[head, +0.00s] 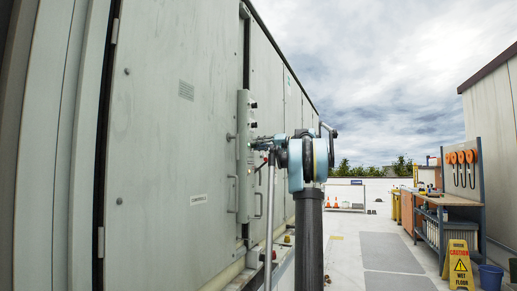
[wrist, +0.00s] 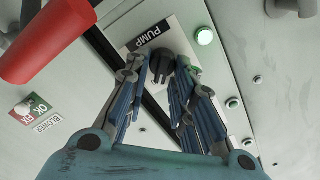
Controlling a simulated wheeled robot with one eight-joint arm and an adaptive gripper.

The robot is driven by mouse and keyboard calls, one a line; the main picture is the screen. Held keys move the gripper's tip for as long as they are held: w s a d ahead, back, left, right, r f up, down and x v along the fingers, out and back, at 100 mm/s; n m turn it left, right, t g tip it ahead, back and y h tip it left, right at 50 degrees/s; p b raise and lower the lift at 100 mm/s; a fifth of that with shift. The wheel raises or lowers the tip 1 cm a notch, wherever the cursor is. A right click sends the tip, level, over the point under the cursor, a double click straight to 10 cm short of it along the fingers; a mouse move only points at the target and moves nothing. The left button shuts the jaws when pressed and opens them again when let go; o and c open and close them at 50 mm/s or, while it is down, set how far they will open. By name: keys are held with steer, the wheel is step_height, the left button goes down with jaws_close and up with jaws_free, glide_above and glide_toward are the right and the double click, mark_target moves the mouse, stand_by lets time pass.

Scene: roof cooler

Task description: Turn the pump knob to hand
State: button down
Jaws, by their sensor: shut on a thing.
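The pump knob (wrist: 163,66) is small and black, below a black-and-white PUMP label (wrist: 155,34) on a pale panel in the wrist view. My gripper (wrist: 168,72) is shut on it, with one finger on each side. The fingers hide part of the knob and its dial marks, so I cannot tell its setting. In the head view, my gripper (head: 264,144) reaches the narrow grey control box (head: 244,165) on the cabinet wall; the knob is too small to make out there.
A red handle (wrist: 45,42) juts close at upper left, above a BLOWER label (wrist: 48,131). The cabinet wall (head: 170,120) fills the left. A yellow wet-floor sign (head: 460,265) and workbench (head: 450,200) stand right.

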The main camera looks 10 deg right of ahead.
steer(key=shift+w, duration=0.1)
steer(key=c, duration=1.5)
jaws_free()
steer(key=shift+d+f, duration=0.1)
steer(key=shift+c, duration=0.2)
steer(key=v, duration=1.2)
